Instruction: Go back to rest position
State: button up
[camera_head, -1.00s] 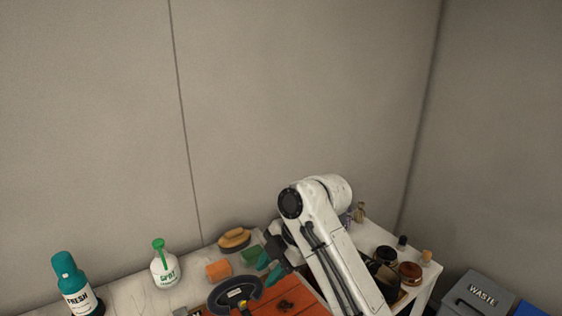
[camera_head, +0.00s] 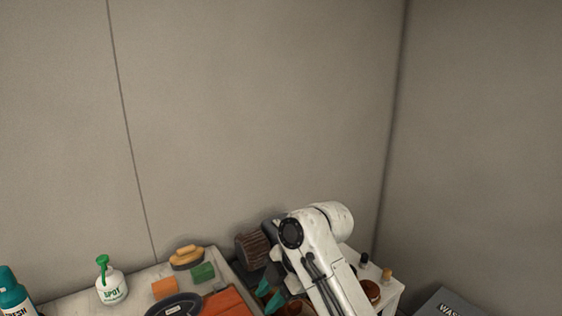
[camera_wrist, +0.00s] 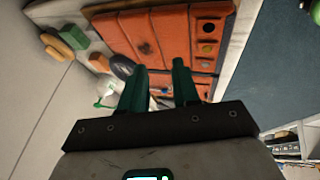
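My gripper (camera_head: 268,294) shows low in the head view, its teal fingers pointing down over the worktop beside an orange panel (camera_head: 228,303). In the wrist view my gripper (camera_wrist: 161,76) has its two teal fingers apart, with nothing between them. The orange panel (camera_wrist: 170,45), with round holes along one side, lies beyond the fingertips. My white arm covers part of the worktop in the head view.
On the worktop are a FRESH bottle (camera_head: 14,293), a SPOT bottle (camera_head: 112,288), orange (camera_head: 165,288) and green (camera_head: 203,272) blocks, a brush (camera_head: 187,258), a black round tool (camera_head: 172,305) and a brown ribbed object (camera_head: 252,248). A waste bin (camera_head: 446,303) stands right.

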jog(key=s+d+f+m, duration=0.2)
jog(key=f, duration=0.1)
jog(key=s+d+f+m+t, duration=0.1)
jog(key=s+d+f+m, duration=0.1)
jog(key=f+m, duration=0.1)
jog(key=s+d+f+m+t, duration=0.1)
jog(key=s+d+f+m, duration=0.1)
jog(key=f+m, duration=0.1)
jog(key=s+d+f+m+t+h, duration=0.1)
jog(key=s+d+f+m+h, duration=0.2)
jog(key=s+d+m, duration=0.75)
jog(key=s+d+f+m+t+h, duration=0.1)
jog(key=s+d+f+m+h, duration=0.25)
jog(key=s+d+m, duration=0.65)
jog(key=s+d+f+n+g, duration=0.1)
jog(key=s+f, duration=0.2)
jog(key=s, duration=0.3)
jog(key=s+d+f+n+g, duration=0.2)
jog(key=s+f, duration=0.1)
jog(key=s, duration=0.3)
jog(key=shift+g, duration=0.3)
jog(key=shift+y, duration=0.25)
